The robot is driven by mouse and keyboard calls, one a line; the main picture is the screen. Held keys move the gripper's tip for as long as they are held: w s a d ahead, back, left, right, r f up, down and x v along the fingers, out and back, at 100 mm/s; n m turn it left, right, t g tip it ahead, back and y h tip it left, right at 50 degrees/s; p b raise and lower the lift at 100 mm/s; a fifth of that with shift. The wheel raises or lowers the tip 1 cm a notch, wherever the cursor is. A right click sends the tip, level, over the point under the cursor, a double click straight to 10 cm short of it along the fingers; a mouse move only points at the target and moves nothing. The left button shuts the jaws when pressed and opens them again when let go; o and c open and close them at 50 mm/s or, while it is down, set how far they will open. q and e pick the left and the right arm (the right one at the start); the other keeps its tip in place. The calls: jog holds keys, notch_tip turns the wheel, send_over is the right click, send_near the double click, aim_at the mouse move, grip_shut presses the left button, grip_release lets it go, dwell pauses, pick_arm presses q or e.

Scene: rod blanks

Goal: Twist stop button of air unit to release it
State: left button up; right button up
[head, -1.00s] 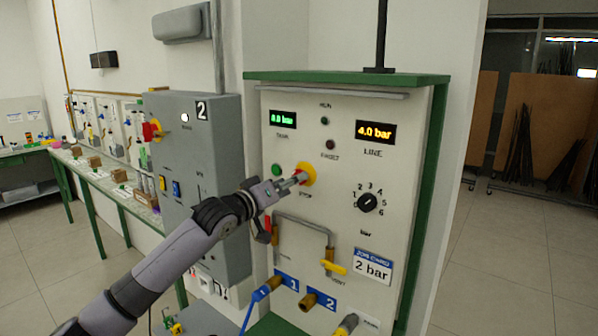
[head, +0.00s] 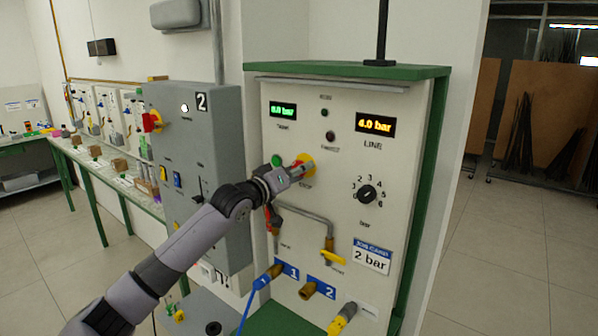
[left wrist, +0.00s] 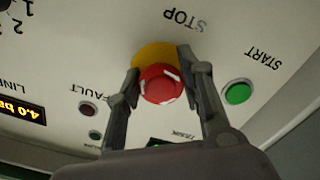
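The stop button is a red mushroom knob on a yellow disc (head: 308,161) on the air unit's pale front panel. In the left wrist view the red knob (left wrist: 161,84) shows white marks on its face, with the upside-down word STOP by it. My left gripper (head: 296,171) reaches it from the left. In the left wrist view its fingers lie on either side of the knob, with no clear gap on either side, and appear shut on it. My right gripper is not in view.
A green start button (left wrist: 238,93) sits beside the stop button. A selector dial (head: 368,193), a yellow-handled valve (head: 333,257) and a line display (head: 375,125) reading 4.0 bar are on the panel. A grey box (head: 190,150) marked 2 stands close on the left.

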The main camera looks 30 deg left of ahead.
pick_arm(q)
jog(key=c, duration=0.6)
jog(key=shift+r+m+p, duration=0.1)
jog(key=shift+m+p, duration=0.25)
jog(key=shift+m, duration=0.75)
jog(key=o, duration=1.2)
